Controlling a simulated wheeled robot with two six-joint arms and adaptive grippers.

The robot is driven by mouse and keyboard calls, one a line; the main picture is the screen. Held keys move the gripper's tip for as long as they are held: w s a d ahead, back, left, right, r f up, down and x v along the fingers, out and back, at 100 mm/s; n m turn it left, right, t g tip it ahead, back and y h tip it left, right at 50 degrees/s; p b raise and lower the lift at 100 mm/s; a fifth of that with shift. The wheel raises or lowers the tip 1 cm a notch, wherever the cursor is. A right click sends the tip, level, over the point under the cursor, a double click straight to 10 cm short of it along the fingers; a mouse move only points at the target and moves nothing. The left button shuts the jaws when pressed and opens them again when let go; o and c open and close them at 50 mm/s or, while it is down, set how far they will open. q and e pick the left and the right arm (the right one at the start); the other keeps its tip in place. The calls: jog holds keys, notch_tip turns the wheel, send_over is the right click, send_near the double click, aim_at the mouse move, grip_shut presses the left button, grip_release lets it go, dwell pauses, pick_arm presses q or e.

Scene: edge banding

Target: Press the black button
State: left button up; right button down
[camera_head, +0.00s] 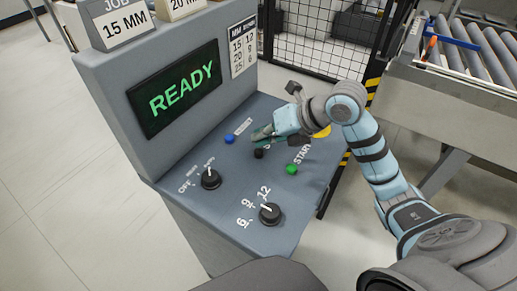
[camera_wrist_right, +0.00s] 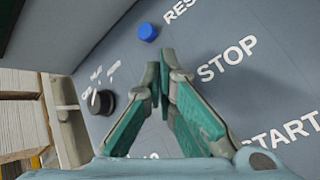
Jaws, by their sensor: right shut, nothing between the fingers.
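The black button (camera_head: 259,153) is a small dark button on the sloping grey control panel (camera_head: 235,190), between the blue and green buttons. My right gripper (camera_head: 256,136) is over the panel in the head view, just above the black button, with its fingers pointing left. In the wrist view my right gripper (camera_wrist_right: 161,75) has its teal fingers shut with nothing between them. Its tips are between the blue button and the STOP label. The black button cannot be seen in that view; the fingers seem to cover it. Contact cannot be told. My left gripper is out of view.
A blue button (camera_head: 229,139), a green button (camera_head: 291,169) and two black knobs (camera_head: 211,179) (camera_head: 269,213) are nearby. A yellow part (camera_head: 321,131) shows partly behind my wrist. The screen (camera_head: 176,88) reads READY. A roller conveyor (camera_head: 480,50) stands at right.

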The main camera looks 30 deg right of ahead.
aim_at(261, 149)
notch_tip(261, 149, up, 5)
jog(key=p, duration=0.4)
jog(key=shift+r, duration=0.1)
dwell(0.8)
